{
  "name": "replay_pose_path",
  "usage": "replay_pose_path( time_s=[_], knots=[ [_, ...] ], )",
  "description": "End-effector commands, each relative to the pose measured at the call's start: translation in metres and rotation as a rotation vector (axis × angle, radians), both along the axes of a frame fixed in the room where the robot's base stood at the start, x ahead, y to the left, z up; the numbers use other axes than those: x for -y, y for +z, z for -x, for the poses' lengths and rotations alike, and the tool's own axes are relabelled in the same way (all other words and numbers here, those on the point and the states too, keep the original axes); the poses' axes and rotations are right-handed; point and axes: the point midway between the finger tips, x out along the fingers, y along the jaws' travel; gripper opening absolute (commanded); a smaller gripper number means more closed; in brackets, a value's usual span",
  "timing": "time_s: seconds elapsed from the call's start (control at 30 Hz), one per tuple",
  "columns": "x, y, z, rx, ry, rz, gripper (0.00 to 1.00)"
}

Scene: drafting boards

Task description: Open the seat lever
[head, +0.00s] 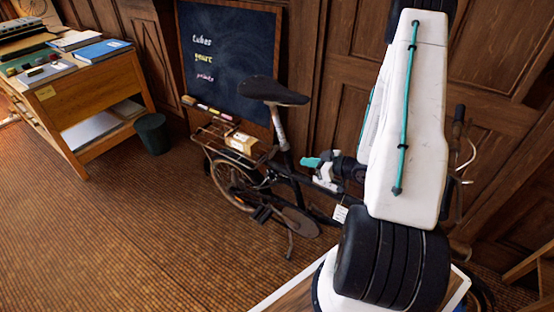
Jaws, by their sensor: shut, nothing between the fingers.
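A dark bicycle (290,190) stands side-on against the wood-panelled wall, its rear wheel to the left. Its black saddle (272,91) sits on a pale seat post (279,127) that runs down into the dark frame. The seat lever is too small and dark to make out at the foot of the post. My gripper (308,162), with teal fingers, is to the right of the seat post and a little below the saddle, pointing left. It is shut and empty. A gap shows between its tips and the post in the picture. My white arm hides the front of the bicycle.
A parcel (242,143) sits on the rear rack. A wooden drafting desk (108,90) with books and a dark green bin (153,134) stand at the left. The brown floor (130,230) at the front left is clear.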

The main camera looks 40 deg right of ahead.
Motion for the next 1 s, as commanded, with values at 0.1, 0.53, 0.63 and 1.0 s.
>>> replay_pose_path(
  time_s=[0.1,0.53,0.63,1.0],
  knots=[
    [-0.003,-0.004,0.001,0.020,0.004,-0.024,0.00],
    [-0.033,-0.028,-0.069,0.020,0.010,-0.023,0.00],
    [-0.040,-0.034,-0.087,0.021,0.008,-0.023,0.00],
    [-0.052,-0.045,-0.119,0.019,0.005,-0.022,0.00]
  ],
)
